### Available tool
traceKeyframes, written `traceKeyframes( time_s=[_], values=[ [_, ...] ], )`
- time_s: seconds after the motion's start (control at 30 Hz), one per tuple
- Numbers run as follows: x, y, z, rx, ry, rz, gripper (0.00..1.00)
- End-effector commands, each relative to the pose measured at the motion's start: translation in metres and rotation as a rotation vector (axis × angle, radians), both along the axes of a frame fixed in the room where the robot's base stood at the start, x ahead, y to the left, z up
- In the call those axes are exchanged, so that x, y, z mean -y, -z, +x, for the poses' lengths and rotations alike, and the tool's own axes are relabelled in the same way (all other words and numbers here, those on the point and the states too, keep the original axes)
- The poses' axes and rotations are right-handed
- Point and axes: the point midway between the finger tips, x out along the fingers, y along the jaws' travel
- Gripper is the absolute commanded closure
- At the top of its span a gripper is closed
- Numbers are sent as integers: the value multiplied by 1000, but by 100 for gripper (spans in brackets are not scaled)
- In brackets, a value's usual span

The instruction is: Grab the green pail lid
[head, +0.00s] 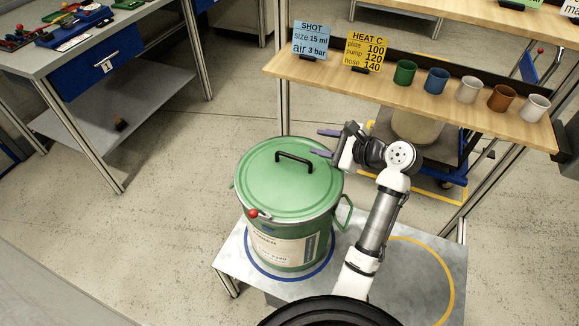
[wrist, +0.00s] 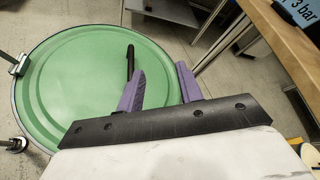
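The green pail lid (head: 290,173) lies on top of the green pail (head: 285,238), which stands inside a blue ring on a low grey table. A black handle (head: 295,162) arches up from the lid's middle. It also shows in the wrist view (wrist: 130,62), beyond the left finger. My gripper (head: 325,143) is at the lid's right rear edge, above or beside it, with its purple fingers apart and nothing between them. In the wrist view my gripper (wrist: 160,86) is open, its left finger over the lid (wrist: 85,85) and its right finger near the rim.
A red knob (head: 253,214) sits at the pail's front rim. A wooden shelf (head: 330,76) with several mugs and two signs stands behind my arm. A yellow ring (head: 452,285) marks a bare patch of the low table (head: 400,262) at right.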

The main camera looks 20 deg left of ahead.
Motion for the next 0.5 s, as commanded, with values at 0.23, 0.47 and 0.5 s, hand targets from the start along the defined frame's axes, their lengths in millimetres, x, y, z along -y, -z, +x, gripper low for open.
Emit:
traceKeyframes(
  time_s=[0.23, 0.47, 0.5],
  values=[
    [50, 18, -30, -336, -23, 75, 64],
    [19, 32, -29, -351, -29, 76, 64],
    [11, 35, -27, -351, -29, 76, 64]
  ],
)
